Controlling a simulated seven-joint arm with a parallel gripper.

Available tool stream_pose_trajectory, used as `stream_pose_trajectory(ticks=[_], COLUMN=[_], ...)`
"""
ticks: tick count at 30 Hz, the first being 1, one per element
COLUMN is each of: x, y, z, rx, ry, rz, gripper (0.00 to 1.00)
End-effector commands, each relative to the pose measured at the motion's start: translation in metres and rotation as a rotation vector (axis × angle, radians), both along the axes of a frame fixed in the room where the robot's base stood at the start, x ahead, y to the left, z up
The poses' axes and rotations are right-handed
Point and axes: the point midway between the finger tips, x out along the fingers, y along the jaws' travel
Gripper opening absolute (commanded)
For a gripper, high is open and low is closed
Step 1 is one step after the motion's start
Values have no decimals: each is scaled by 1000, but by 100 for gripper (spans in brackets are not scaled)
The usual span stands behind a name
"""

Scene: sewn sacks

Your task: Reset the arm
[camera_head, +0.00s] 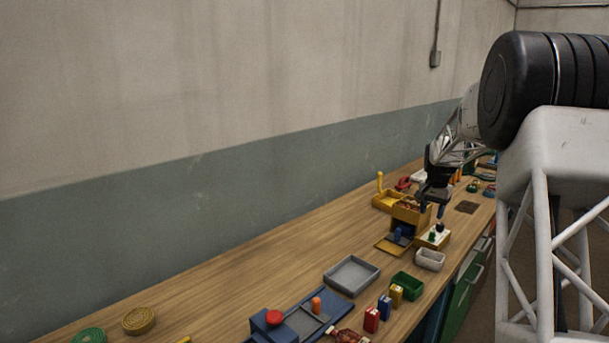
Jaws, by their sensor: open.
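My gripper (433,191) is at the far right part of the bench, at the end of my arm. It is small in the picture and points down, above or just behind a yellow-brown box (411,213). I see no object held in it. The box has small reddish-brown things in its top and a blue piece (398,235) at its lower front. Whether the gripper touches the box cannot be told from here. No sack can be made out clearly.
The wooden bench (230,270) runs along the wall. A grey tray (352,274), a green bin (407,285), a white bin (430,259) and small red, blue and yellow packets stand nearer. A blue device with a red knob (273,317) is in front. The bench's left middle is clear.

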Motion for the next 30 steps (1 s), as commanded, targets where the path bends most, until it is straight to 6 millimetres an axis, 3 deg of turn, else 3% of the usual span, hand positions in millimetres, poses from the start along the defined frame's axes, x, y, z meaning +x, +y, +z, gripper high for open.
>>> stream_pose_trajectory(ticks=[12,30], x=[-86,-226], y=[64,140], z=[63,115], rx=[-14,-34], ry=[-36,-84], rz=[119,290], gripper=[48,48])
